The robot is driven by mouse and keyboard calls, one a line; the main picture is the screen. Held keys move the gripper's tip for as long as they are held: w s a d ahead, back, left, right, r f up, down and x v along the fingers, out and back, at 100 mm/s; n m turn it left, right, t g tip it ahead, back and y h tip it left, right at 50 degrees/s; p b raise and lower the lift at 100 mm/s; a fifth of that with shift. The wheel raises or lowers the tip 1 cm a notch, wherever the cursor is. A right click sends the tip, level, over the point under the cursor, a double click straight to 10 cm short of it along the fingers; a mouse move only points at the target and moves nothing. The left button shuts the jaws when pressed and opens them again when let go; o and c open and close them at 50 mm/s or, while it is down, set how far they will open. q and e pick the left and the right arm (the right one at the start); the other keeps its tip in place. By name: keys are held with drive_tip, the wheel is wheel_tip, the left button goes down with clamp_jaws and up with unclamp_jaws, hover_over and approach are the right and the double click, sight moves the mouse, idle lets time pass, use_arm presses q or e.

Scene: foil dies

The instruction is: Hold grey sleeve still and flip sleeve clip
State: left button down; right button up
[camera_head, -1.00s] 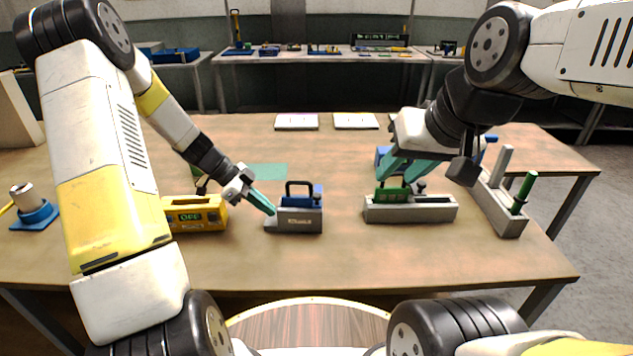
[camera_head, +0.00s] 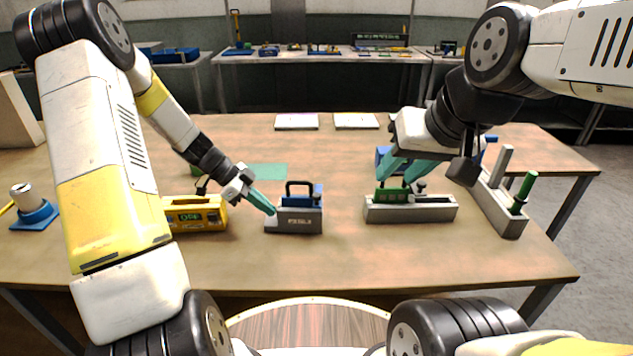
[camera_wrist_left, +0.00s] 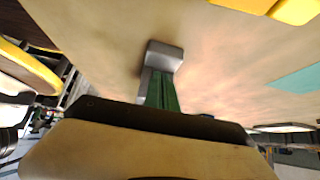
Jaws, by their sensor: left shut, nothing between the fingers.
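The grey sleeve (camera_head: 302,227) is a dark grey block with lettering on its front, lying on the table at the centre. A black arched handle and a blue part stand on or behind it. A pale piece (camera_head: 270,222), possibly the clip, is at its left end. My left gripper (camera_head: 272,211) is shut and empty, its tips at that left end. In the left wrist view the green fingers reach a grey piece (camera_wrist_left: 165,56); contact cannot be told. My right gripper (camera_head: 396,181) is over a green piece (camera_head: 391,195) on a lighter grey block (camera_head: 420,211); its grip is unclear.
A yellow box (camera_head: 197,214) with a display stands left of the sleeve. A blue holder (camera_head: 37,216) is at the far left. A grey fixture with a green post (camera_head: 524,193) is at the right. Two pale pads (camera_head: 297,121) lie behind. The table front is clear.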

use_arm(q)
drive_tip(key=shift+f, duration=0.75)
idle(1.7)
use_arm(e)
drive_tip(key=shift+c, duration=0.7)
use_arm(q)
drive_tip(key=shift+s, duration=0.1)
use_arm(e)
drive_tip(key=m+g+h, duration=0.2)
drive_tip(key=m+g, duration=0.4)
drive_tip(key=m, duration=0.4)
hover_over(317, 194)
wheel_tip(317, 194, down, 5)
wheel_tip(317, 194, down, 11)
drive_tip(key=shift+s+f, duration=0.1)
clamp_jaws()
